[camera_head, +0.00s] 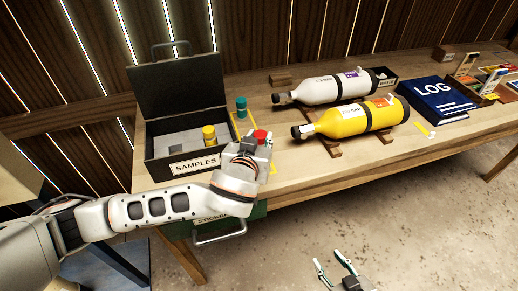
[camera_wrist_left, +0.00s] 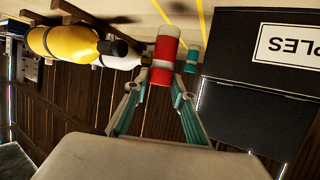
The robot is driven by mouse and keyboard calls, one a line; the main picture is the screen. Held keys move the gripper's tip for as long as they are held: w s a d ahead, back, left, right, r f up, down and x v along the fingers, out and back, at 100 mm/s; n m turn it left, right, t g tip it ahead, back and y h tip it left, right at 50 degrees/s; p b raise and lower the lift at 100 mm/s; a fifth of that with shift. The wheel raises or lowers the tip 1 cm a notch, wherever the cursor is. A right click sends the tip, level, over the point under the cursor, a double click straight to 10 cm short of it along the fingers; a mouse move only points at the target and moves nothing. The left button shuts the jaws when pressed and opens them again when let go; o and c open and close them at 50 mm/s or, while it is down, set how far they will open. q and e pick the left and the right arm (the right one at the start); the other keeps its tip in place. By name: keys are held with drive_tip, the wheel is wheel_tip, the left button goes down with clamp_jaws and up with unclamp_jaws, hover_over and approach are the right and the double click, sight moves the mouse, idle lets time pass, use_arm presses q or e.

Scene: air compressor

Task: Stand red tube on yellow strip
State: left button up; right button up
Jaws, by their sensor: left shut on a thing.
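The red tube (camera_head: 261,134), with a pale band in the wrist view (camera_wrist_left: 163,72), is between the fingers of my left gripper (camera_head: 264,141). The gripper is shut on it, near the front of the table beside the samples box. Its fingers also show in the left wrist view (camera_wrist_left: 157,93). Yellow strip markings (camera_head: 234,127) show on the table by the tube, and in the wrist view (camera_wrist_left: 161,12). My arm hides part of them, and I cannot tell whether the tube touches the table. My right gripper (camera_head: 335,273) is open and empty, low over the floor.
A teal tube (camera_head: 241,106) stands behind the red one. The open samples box (camera_head: 175,163) holds a yellow tube (camera_head: 209,135). White (camera_head: 322,90) and yellow (camera_head: 350,121) bottles lie to the right, with a blue log book (camera_head: 437,98) beyond.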

use_arm(q)
drive_tip(key=shift+f+b, duration=0.3)
drive_tip(key=shift+f, duration=1.55)
drive_tip(key=shift+f, duration=0.15)
drive_tip(key=o, duration=1.1)
drive_tip(key=shift+r, duration=0.2)
drive_tip(key=shift+p+v, duration=0.7)
drive_tip(key=shift+v, duration=5.3)
